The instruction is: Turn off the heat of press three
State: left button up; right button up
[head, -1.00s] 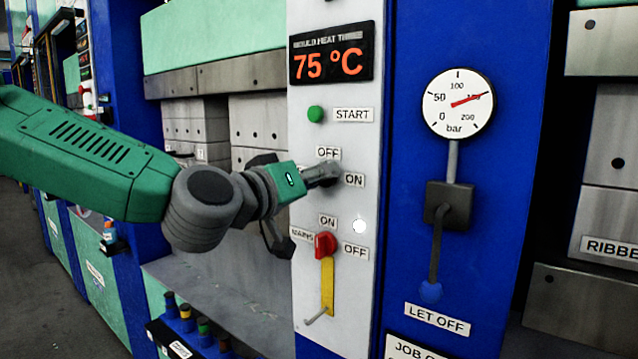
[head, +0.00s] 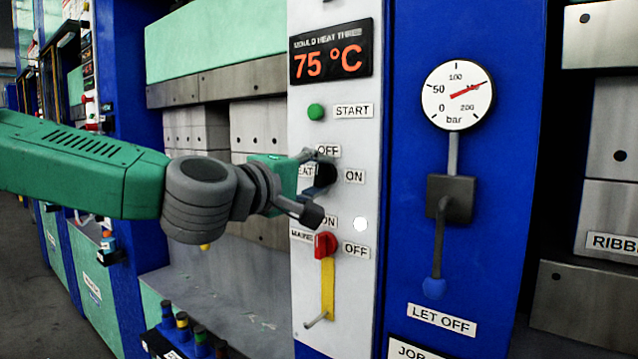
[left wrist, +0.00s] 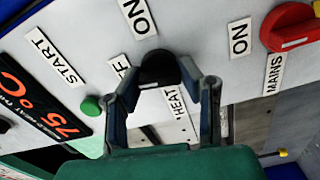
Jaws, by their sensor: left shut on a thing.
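The black heat knob (head: 326,176) of press three is on the white panel, between the OFF label (head: 328,151), the ON label (head: 355,176) and the partly covered HEAT label. My left gripper (head: 316,185) is at the knob, one finger above and one below in the head view. In the left wrist view the fingers (left wrist: 163,82) are shut on the sides of the knob (left wrist: 158,68). The HEAT label (left wrist: 177,103) shows there, and OFF is partly hidden by a finger. I cannot tell which label the knob points to. My right gripper is not in view.
The display (head: 331,52) reads 75 °C. A green START button (head: 316,111) is above the knob. The red mains switch (head: 325,244) is close below my fingers. A pressure gauge (head: 457,95) and let-off lever (head: 437,245) stand right on the blue post.

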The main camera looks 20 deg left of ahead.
pick_arm(q)
jog(key=shift+w+a+n+b, duration=0.1)
jog(key=shift+a+n+b, duration=0.15)
jog(key=shift+n, duration=0.65)
jog(key=o, duration=1.1)
jog(key=shift+w+f, duration=0.1)
jog(key=shift+a, duration=0.1)
jog(key=v, duration=1.2)
jog(key=shift+a, duration=0.1)
